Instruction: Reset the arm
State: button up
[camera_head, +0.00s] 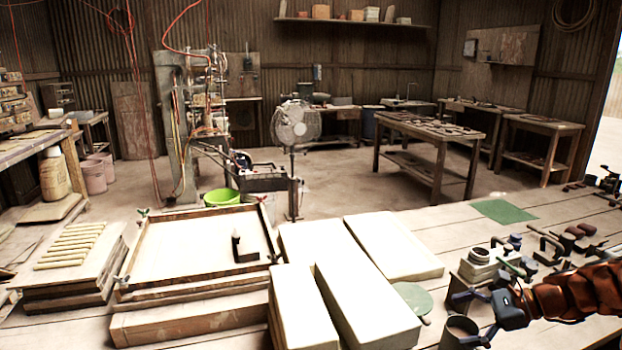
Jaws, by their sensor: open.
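My gripper (471,317) is at the lower right, at the end of my reddish-brown arm (580,292). Its dark blue fingers are spread apart and point left. A grey cup (458,338) stands on the bench just below and beside the fingers; I cannot tell whether they touch it. Nothing shows held between the fingers.
Pale blocks (365,300) lie left of my gripper, with a round green disc (413,298) between. A wooden frame (150,245) sits further left. A green mat (503,211) lies at the back.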

jog(key=s+a+r+n+g+h+p, duration=0.1)
jog(key=s+a+r+n+g+h, duration=0.15)
jog(key=s+a+n, duration=0.5)
jog(key=s+a+r+n+g+h+p, duration=0.25)
jog(key=s+a, duration=0.25)
jog(key=a, duration=0.6)
jog(key=s+d+r+n+g+h+p, duration=0.1)
jog(key=s+n+h, duration=0.5)
jog(key=s, duration=1.2)
jog(key=n, duration=0.3)
jog(key=shift+r+n+p, duration=0.15)
jog(key=shift+n+p, duration=0.2)
jog(key=shift+n, duration=0.05)
